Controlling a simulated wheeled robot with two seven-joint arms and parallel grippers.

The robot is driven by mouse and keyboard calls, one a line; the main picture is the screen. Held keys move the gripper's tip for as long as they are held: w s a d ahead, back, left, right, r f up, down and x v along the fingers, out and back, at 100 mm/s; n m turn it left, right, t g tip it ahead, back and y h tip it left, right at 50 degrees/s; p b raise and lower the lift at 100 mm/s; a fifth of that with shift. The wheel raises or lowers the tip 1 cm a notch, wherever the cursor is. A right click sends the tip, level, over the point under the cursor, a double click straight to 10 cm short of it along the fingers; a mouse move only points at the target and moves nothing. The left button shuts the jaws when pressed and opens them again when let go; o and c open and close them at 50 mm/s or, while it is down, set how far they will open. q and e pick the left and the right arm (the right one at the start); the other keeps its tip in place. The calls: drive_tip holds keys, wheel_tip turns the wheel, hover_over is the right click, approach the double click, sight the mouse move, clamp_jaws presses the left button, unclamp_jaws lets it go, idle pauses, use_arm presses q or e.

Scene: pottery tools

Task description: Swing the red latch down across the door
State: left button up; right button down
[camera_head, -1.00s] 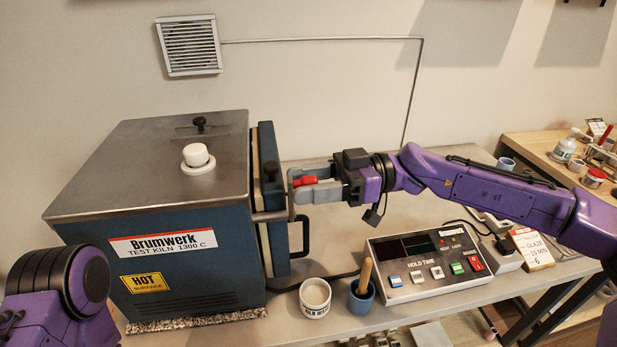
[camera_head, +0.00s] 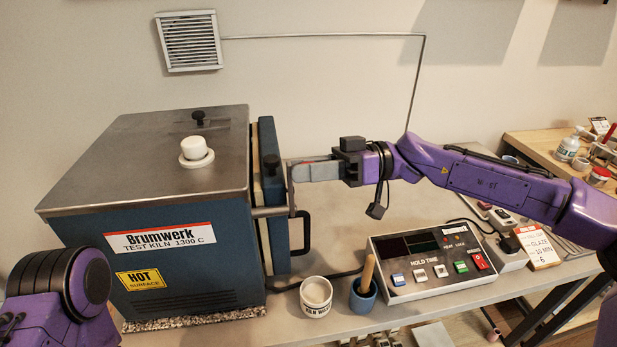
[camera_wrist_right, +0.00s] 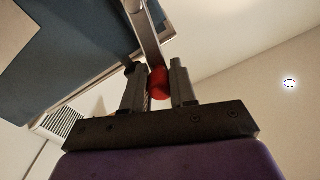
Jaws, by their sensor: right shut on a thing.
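The red latch knob (camera_wrist_right: 158,84) shows between the two fingers of my right gripper (camera_wrist_right: 158,88) in the right wrist view. A grey metal latch arm (camera_wrist_right: 147,32) runs from it toward the kiln door (camera_wrist_right: 95,32). In the head view my right gripper (camera_head: 308,171) reaches in from the right, shut on the knob. Its grey finger hides most of the red there. The latch arm (camera_head: 291,193) stands roughly upright beside the blue door (camera_head: 273,238), joined low down to a horizontal rod (camera_head: 268,211). The door lies against the kiln (camera_head: 180,255). My left gripper is out of view.
A black door handle (camera_head: 307,232) sticks out below my right gripper. A white cup (camera_head: 316,294), a blue pot (camera_head: 362,297) with a wooden tool and a control box (camera_head: 430,264) stand in front on the bench. The bench behind the gripper is clear.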

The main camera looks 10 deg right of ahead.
drive_tip(key=shift+w+f+m+b, duration=0.25)
drive_tip(key=shift+w+m, duration=0.25)
drive_tip(key=shift+m, duration=0.45)
drive_tip(key=shift+w+f+m+b, duration=0.25)
drive_tip(key=shift+w+m, duration=0.25)
drive_tip(key=shift+m, duration=0.45)
drive_tip(key=c, duration=0.9)
unclamp_jaws()
drive_tip(key=d+b, duration=0.3)
drive_tip(key=d, duration=0.7)
drive_tip(key=shift+d, duration=0.25)
drive_tip(key=shift+w+f, duration=0.1)
